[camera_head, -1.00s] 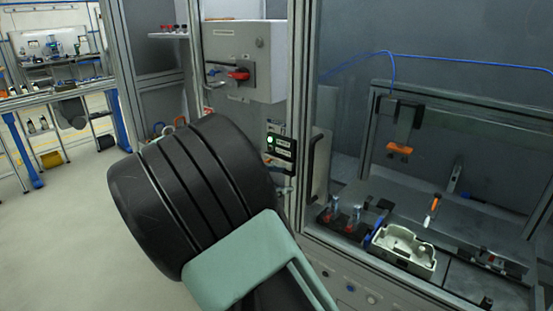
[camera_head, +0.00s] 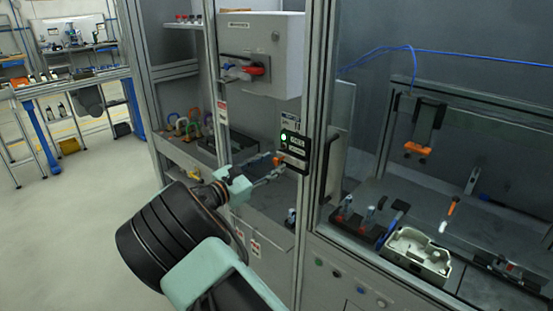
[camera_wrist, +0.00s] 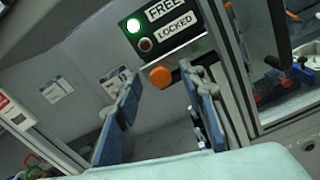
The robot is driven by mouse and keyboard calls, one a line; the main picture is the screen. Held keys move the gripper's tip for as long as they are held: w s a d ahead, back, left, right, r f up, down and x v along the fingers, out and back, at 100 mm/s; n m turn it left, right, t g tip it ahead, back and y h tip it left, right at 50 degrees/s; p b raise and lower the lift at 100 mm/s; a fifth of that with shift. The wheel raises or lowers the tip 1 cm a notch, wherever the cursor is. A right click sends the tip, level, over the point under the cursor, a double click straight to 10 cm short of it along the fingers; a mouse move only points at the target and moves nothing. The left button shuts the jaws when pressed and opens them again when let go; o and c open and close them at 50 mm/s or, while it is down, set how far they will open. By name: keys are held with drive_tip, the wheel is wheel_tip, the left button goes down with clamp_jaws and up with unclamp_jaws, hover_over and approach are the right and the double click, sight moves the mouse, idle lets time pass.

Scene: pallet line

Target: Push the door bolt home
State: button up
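The lock panel (camera_head: 294,147) is a black box on the door post, with a lit green lamp beside the upper label. In the wrist view the panel (camera_wrist: 170,22) reads FREE above and LOCKED below, with the green lamp beside FREE. The bolt's orange knob (camera_wrist: 160,77) is just below the panel; it also shows in the head view (camera_head: 277,160). My gripper (camera_head: 269,172) is open in front of the knob. In the wrist view the gripper's blue-padded fingers (camera_wrist: 163,92) stand apart, one on each side of the knob. Contact cannot be told.
A grey cabinet (camera_head: 262,58) with a red switch handle is above the bolt. The glazed door (camera_head: 350,120) and its metal frame are at the right. Colored rings (camera_head: 185,123) and a dark tray stand on the shelf at the left.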

sight(288, 162)
drive_tip(key=shift+x, duration=1.35)
drive_tip(key=shift+c, duration=0.5)
clamp_jaws()
